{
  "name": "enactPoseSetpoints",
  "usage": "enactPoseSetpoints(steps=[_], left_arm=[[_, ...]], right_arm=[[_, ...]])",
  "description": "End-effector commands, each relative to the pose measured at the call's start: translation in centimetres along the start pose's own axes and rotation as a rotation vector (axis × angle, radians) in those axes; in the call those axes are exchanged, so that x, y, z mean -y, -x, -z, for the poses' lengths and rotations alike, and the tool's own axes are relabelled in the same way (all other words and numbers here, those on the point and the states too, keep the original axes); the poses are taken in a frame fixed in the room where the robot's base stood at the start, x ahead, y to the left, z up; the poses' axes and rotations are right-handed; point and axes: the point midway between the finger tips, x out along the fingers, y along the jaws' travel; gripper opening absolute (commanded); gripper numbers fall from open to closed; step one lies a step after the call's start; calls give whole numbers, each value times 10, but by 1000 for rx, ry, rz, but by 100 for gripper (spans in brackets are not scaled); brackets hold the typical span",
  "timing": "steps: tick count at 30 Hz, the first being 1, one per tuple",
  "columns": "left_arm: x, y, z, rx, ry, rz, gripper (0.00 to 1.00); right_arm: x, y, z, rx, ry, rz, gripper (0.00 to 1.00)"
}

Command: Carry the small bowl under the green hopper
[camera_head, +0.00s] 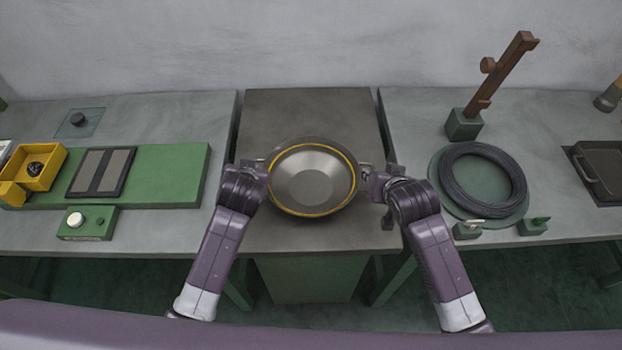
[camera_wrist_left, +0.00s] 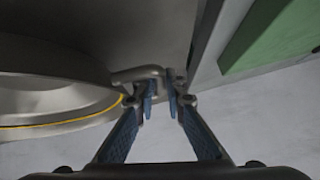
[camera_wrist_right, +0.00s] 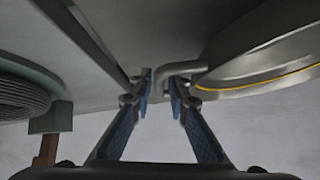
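A round grey metal bowl (camera_head: 310,177) with a yellow line around its rim appears over the middle table, between my grippers. It has a bent handle at each side. My left gripper (camera_head: 262,168) is closed on the left handle, which shows between its fingertips in the left wrist view (camera_wrist_left: 160,90). My right gripper (camera_head: 367,176) is closed on the opposite handle, also seen in the right wrist view (camera_wrist_right: 161,85). The bowl looks level and empty. I cannot tell whether its bottom touches the table. No green hopper is recognisable.
The middle table (camera_head: 310,110) is otherwise clear. On the left table are a green board (camera_head: 175,175), a yellow bin (camera_head: 42,168) and a green button box (camera_head: 88,223). On the right are a black wire coil (camera_head: 483,150), a brown post (camera_head: 503,72) and a dark tray (camera_head: 602,165).

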Motion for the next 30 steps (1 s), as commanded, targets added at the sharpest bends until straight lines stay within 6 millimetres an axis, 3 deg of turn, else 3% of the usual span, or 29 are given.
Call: enactPoseSetpoints(steps=[4,18,30], left_arm=[[0,0,0,0,0,0,0],[0,0,0,0,0,0,0],[3,10,11,-3,0,0,0]], right_arm=[[0,0,0,0,0,0,0],[0,0,0,1,0,0,0],[3,11,11,-2,0,0,0]])
